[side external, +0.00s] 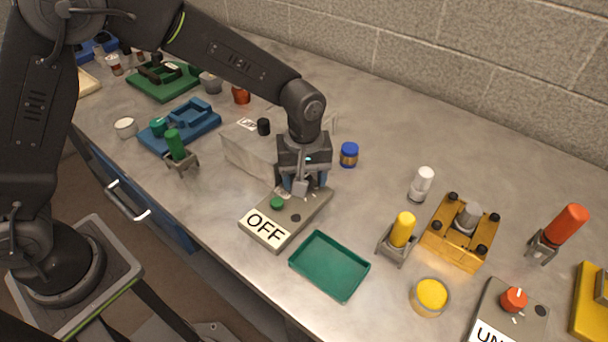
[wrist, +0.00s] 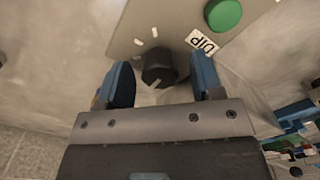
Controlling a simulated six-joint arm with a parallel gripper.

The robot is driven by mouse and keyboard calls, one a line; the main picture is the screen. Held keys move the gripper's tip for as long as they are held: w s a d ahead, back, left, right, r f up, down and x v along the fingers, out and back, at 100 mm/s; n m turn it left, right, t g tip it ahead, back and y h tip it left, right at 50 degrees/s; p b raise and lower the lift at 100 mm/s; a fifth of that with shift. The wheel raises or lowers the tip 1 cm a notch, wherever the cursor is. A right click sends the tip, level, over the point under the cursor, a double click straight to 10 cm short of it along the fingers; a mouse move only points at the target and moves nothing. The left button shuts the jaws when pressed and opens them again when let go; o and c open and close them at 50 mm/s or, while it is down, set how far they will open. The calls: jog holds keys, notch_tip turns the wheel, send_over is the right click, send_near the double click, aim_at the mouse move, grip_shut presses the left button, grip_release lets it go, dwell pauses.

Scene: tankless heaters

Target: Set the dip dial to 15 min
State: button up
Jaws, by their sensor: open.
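The dip dial (wrist: 158,66) is a dark round knob on a grey panel, with pale tick marks beside it and a DIP label (wrist: 201,42) nearby. A pale line shows at its lower edge; I cannot tell which setting it marks. My gripper (wrist: 164,78) is open, with one blue finger on each side of the dial; I cannot tell whether they touch it. In the side view, my gripper (side external: 303,183) points down over the panel's far end and hides the dial. The panel (side external: 305,208) carries a green button (side external: 277,203) and an OFF sign (side external: 265,226).
A green tray (side external: 329,265) lies in front of the panel, and a pale box (side external: 248,152) stands to its left. A blue-lidded jar (side external: 349,154) is behind to the right. The counter behind the jar is clear.

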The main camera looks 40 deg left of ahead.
jog(key=c, duration=0.9)
